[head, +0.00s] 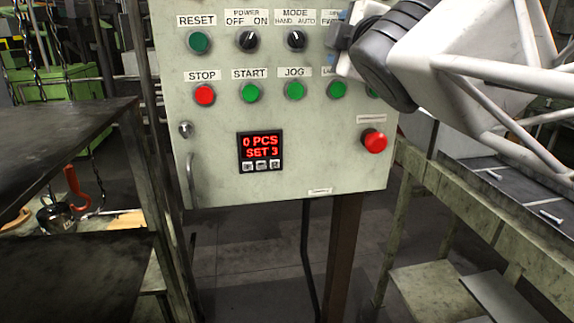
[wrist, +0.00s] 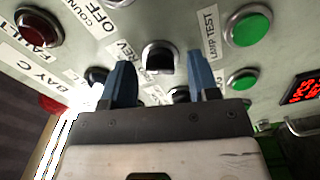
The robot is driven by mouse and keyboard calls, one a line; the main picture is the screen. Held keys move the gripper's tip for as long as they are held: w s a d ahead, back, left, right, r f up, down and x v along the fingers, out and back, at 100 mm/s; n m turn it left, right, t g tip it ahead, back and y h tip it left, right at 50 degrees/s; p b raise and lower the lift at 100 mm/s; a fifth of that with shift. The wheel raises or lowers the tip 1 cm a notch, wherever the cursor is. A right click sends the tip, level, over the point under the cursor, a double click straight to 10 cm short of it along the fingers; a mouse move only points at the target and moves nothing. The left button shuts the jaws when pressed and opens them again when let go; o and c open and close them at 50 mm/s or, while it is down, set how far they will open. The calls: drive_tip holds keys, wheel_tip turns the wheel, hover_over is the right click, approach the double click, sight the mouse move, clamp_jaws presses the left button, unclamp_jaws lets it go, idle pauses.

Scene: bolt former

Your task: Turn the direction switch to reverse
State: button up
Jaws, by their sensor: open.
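The direction switch (wrist: 160,57) is a black knob in a silver ring on the pale panel, with a label reading REV beside it in the wrist view. My gripper (wrist: 162,76) is open, its two blue fingers on either side of the knob's position in the picture. The fingers appear apart from the knob; I cannot tell the exact gap in depth. Which way the knob points is not clear. In the head view my arm covers the switch, and only part of its label shows at the panel's upper right.
The control panel (head: 290,180) also carries other knobs, such as the MODE switch (head: 296,39), green buttons, a STOP button (head: 204,95) and a red button (head: 373,141). A green LAMP TEST button (wrist: 248,25) is near the fingers. A bench (head: 70,130) stands left.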

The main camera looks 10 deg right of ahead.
drive_tip(key=s+n, duration=0.7)
drive_tip(key=n, duration=0.1)
drive_tip(key=shift+n, duration=0.4)
idle(1.3)
drive_tip(key=shift+s, duration=0.35)
drive_tip(key=m+g+h, duration=0.4)
drive_tip(key=m+g, duration=0.1)
drive_tip(key=m, duration=0.8)
approach(383, 142)
drive_tip(key=w+f, duration=0.1)
drive_tip(key=w, duration=0.2)
drive_tip(key=s+a+f+m+g+y, duration=0.1)
drive_tip(key=s+f+m+g, duration=0.1)
drive_tip(key=f, duration=0.6)
drive_tip(key=s+a+f+m+g+y, duration=0.1)
drive_tip(key=s+a+f+m+g, duration=0.1)
drive_tip(key=f+m+g, duration=0.3)
drive_tip(key=shift+s+f+m+g, duration=0.3)
drive_tip(key=shift+s+f+m, duration=0.4)
drive_tip(key=shift+f, duration=0.9)
